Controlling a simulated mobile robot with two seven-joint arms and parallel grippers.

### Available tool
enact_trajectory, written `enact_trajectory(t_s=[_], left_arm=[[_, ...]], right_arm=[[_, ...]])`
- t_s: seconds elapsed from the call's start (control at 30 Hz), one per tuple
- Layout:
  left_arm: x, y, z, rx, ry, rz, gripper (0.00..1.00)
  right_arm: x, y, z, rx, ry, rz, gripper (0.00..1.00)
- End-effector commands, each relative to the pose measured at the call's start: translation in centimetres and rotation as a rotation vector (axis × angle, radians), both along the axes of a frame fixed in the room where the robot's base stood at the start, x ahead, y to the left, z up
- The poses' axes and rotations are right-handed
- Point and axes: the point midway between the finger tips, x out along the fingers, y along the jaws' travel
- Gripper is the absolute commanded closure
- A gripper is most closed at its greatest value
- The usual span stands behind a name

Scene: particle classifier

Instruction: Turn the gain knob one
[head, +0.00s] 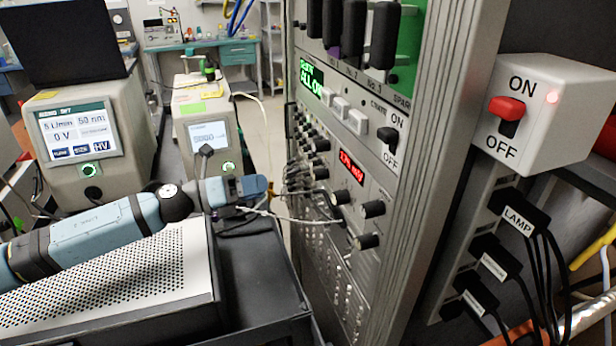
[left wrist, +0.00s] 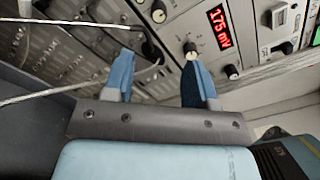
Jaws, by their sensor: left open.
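The rack panel (head: 330,225) carries several black knobs, and I cannot read which one is gain knob one. Two larger knobs, an upper one (head: 372,208) and a lower one (head: 366,241), sit below the red millivolt display (head: 351,167). My left gripper (head: 268,188) reaches in from the left and is in front of the panel's left side. In the left wrist view my left gripper (left wrist: 158,68) is open, with nothing between its blue fingers. The right finger's tip overlaps a pale-capped knob (left wrist: 191,50); contact cannot be told. My right gripper is not in view.
Cables (head: 300,218) hang from the panel across the gripper's area. A perforated box (head: 130,270) lies under my left arm. A white ON/OFF switch box (head: 550,115) and labelled plugs (head: 518,218) are at the right. Instruments (head: 85,140) stand at the left.

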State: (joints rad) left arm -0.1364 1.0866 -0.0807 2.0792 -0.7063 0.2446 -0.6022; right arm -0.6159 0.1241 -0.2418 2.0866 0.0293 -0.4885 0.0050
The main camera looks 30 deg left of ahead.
Motion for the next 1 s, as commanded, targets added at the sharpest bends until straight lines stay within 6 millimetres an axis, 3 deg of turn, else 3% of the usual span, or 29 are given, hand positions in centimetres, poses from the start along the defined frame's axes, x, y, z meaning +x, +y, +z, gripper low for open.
enact_trajectory(t_s=[0.8, 1.0], left_arm=[[7.4, -6.5, 0.3, -0.002, -0.001, 0.001, 0.48], [8.3, -7.3, 0.1, 0.000, -0.002, 0.000, 0.48]], right_arm=[[0.3, -0.3, 1.1, 0.007, 0.022, -0.016, 0.45], [0.3, -0.3, 1.3, 0.004, 0.018, -0.015, 0.45]])
